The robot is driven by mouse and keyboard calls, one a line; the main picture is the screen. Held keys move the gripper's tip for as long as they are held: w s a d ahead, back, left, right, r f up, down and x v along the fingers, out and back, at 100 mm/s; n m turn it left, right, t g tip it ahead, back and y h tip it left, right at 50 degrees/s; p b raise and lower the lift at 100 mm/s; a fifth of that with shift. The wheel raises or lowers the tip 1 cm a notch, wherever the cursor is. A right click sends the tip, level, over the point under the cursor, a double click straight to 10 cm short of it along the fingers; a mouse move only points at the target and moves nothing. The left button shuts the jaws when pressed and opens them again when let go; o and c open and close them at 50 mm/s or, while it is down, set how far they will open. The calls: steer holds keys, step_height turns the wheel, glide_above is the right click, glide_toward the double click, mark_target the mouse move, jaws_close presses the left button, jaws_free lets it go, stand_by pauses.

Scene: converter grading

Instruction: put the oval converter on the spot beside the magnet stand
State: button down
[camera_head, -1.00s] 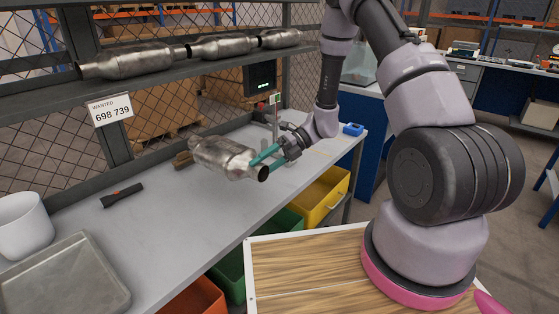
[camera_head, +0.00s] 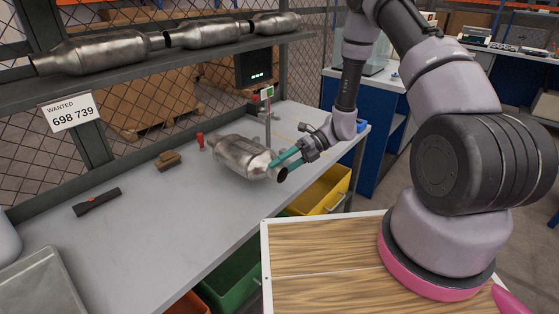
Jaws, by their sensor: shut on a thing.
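The oval converter (camera_head: 240,157) is a silver metal can with narrow pipe ends. It is at the middle of the bench, near its front edge. My gripper (camera_head: 281,160), with teal fingers, is shut on its right end, by the pipe. I cannot tell whether the converter touches the bench top or hangs just above it. The magnet stand (camera_head: 267,115) appears to be the thin upright post with a small red and green top behind the converter, partly hidden. Pale yellow lines mark the bench to its right; the spot itself is not clear.
A brush (camera_head: 168,160), a red-handled tool (camera_head: 201,141) and a flashlight (camera_head: 97,202) lie left on the bench (camera_head: 150,235). A grey tray (camera_head: 40,285) is front left. Several converters (camera_head: 205,34) line the shelf above. A yellow bin (camera_head: 323,188) is below the front edge.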

steer(key=shift+a+f, duration=0.1)
steer(key=shift+f, duration=2.05)
steer(key=shift+c, duration=1.8)
jaws_free()
